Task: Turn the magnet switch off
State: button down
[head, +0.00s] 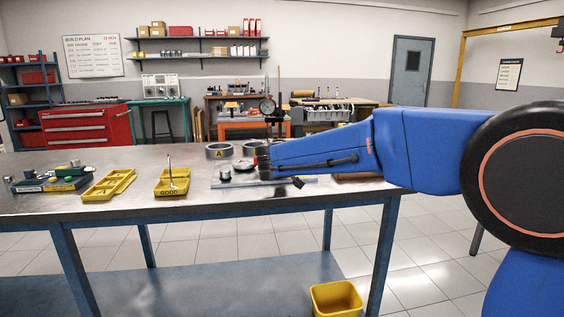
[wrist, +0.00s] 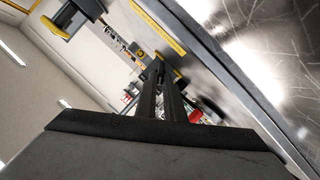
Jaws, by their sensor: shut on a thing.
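My gripper (head: 266,160) reaches in from the right, low over the steel bench. It is shut on a small part at its fingertips, most likely the magnet switch, but the part is largely hidden. In the wrist view the two dark fingers (wrist: 160,78) are close together and their tips meet a small dark part. A round dial gauge (head: 267,106) on a thin upright stands just above my fingertips in the head view. Its base is hidden behind my gripper, so I cannot read the switch's position.
Metal rings (head: 219,151) stand beside my gripper on the bench (head: 130,205). A yellow tray marked GOOD (head: 172,190), another yellow tray (head: 108,185) and a dark green kit (head: 55,182) lie to the left. A yellow bin (head: 337,299) sits below.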

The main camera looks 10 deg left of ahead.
jog(key=shift+f+n+h, duration=0.3)
jog(key=shift+n+h, duration=0.1)
jog(key=shift+n, duration=0.2)
dwell(0.3)
jog(key=c, duration=2.2)
grip_release()
jog(key=shift+o, duration=0.2)
jog(key=shift+r, duration=0.1)
jog(key=shift+s+a+r, duration=0.1)
jog(key=shift+s+r, duration=0.1)
jog(key=shift+s, duration=0.3)
jog(key=v, duration=1.6)
jog(key=shift+s+f, duration=0.3)
jog(key=shift+f, duration=0.05)
